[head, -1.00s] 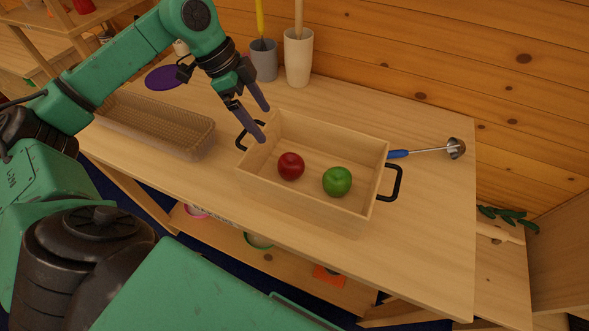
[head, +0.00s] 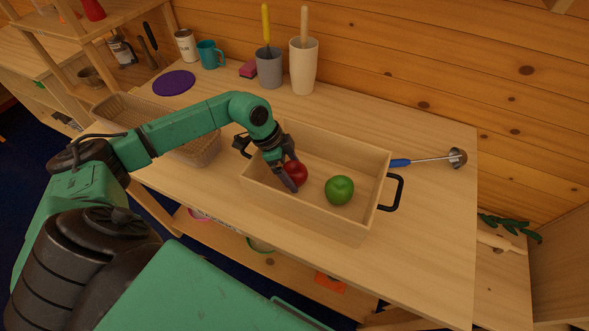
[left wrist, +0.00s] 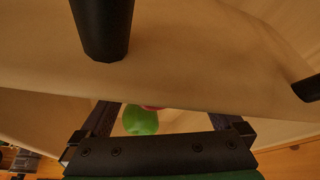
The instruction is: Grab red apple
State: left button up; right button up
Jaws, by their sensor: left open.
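The red apple (head: 297,172) lies in the left half of a wooden box (head: 318,223) with black handles. My left gripper (head: 291,173) reaches into the box from above and is at the apple, its fingers pointing down and partly covering it. The gripper is open. In the left wrist view a sliver of the red apple (left wrist: 152,108) shows between the fingers, mostly hidden by the box wall. My right gripper is not in view.
The box stands on a wooden table (head: 432,235). A woven basket (head: 205,147) is at the left, under my arm. A grey cup (head: 269,70) and a tall beige cup (head: 303,68) stand behind.

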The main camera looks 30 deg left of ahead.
pick_arm(q)
jog(key=c, duration=1)
jog(key=shift+c, duration=1.4)
jog(key=shift+r, duration=0.1)
